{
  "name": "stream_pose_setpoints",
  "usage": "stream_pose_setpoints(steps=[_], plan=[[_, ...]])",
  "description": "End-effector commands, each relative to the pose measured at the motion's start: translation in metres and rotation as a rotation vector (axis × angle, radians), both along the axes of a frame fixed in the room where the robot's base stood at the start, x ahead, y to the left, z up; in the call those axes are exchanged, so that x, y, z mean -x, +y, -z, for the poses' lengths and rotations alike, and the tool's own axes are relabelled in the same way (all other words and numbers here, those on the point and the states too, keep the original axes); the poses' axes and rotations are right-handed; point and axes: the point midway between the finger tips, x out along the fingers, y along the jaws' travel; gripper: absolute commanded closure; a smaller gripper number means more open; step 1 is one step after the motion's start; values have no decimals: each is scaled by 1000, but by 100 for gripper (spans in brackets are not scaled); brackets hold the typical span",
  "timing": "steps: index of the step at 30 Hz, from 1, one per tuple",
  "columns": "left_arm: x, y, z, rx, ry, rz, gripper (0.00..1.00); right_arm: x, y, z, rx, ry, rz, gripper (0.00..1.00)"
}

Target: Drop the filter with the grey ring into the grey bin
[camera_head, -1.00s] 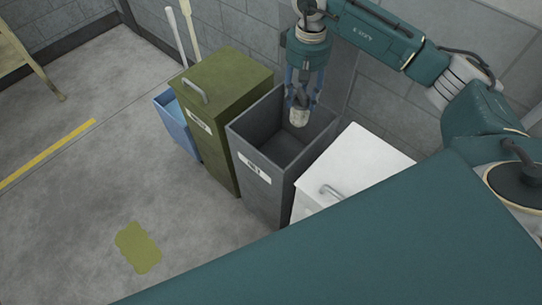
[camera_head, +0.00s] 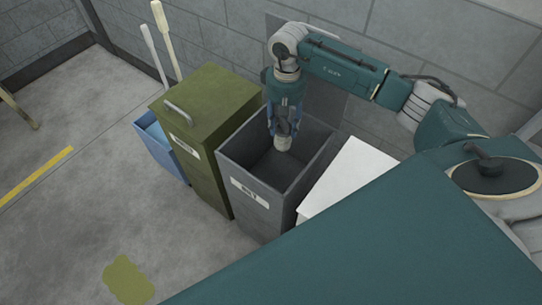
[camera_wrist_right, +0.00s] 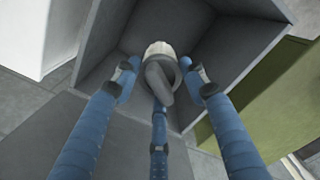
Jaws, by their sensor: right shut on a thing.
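My right gripper (camera_head: 283,128) points down over the open mouth of the grey bin (camera_head: 236,155). It is shut on the filter (camera_head: 283,143), a small pale cylinder with a darker grey part at its upper end. In the right wrist view the filter (camera_wrist_right: 158,50) sits between the blue fingers of the gripper (camera_wrist_right: 160,78), with the inside of the grey bin (camera_wrist_right: 235,50) below it. The bin has no lid on it and a white label on its front. I cannot clearly make out a ring on the filter. My left gripper is not in view.
A lidded olive bin (camera_head: 208,95) stands left of the grey bin, and a white bin (camera_head: 350,172) right of it. A blue bucket (camera_head: 160,150) with long handles stands farther left. A green patch (camera_head: 129,281) lies on the floor. A block wall is behind.

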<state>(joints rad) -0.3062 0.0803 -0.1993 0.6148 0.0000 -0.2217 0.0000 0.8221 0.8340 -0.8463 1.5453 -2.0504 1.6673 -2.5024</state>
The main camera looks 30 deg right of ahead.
Motion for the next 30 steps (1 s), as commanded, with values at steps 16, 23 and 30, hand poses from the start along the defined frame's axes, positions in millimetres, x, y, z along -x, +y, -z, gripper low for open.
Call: stream_pose_setpoints(steps=[16,23,30], plan=[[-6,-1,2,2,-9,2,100,0,0,5,0,-1,0,36],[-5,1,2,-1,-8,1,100,0,0,3,0,-1,0,36],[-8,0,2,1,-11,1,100,-2,-1,-31,2,-6,0,36]])
